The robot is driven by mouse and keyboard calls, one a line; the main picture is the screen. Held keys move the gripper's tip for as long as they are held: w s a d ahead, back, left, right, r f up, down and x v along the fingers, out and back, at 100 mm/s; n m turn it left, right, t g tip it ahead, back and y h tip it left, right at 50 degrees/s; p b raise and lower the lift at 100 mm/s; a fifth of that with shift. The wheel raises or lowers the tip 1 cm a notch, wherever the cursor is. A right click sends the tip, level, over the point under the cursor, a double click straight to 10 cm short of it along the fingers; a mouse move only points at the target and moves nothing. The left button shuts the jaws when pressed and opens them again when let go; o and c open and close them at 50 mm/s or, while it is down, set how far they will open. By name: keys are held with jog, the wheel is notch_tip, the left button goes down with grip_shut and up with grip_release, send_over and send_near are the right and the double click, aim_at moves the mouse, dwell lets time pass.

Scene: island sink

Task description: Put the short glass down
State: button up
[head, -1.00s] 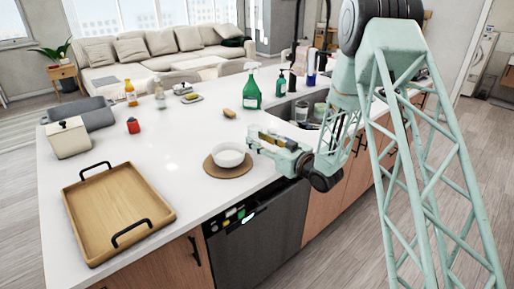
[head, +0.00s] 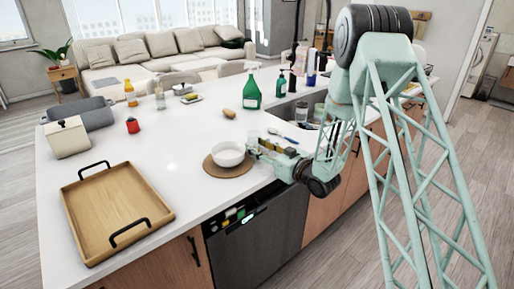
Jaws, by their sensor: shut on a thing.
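My gripper (head: 251,145) is low over the counter's front edge, just right of and behind the white bowl (head: 228,155). It is seen from the side, with its fingers pointing left. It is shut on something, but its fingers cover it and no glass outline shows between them. I take this to be the short glass, though I cannot make it out. Whether it touches the counter is unclear. Clear glassware (head: 302,111) stands by the sink (head: 287,109), partly behind my arm.
The bowl sits on a round brown mat (head: 211,170), close to my fingers. A wooden tray (head: 90,215) lies at the left front. A green spray bottle (head: 252,92), a sponge (head: 229,113) and a brush-like item (head: 279,135) are behind. The counter's middle (head: 165,145) is clear.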

dwell(0.4)
jog(key=o, duration=0.9)
jog(key=shift+d+r, duration=0.1)
jog(key=shift+r, duration=0.05)
jog(key=p+v, duration=0.1)
jog(key=v, duration=1.1)
jog(key=shift+p, duration=0.3)
jog(key=shift+r, duration=0.1)
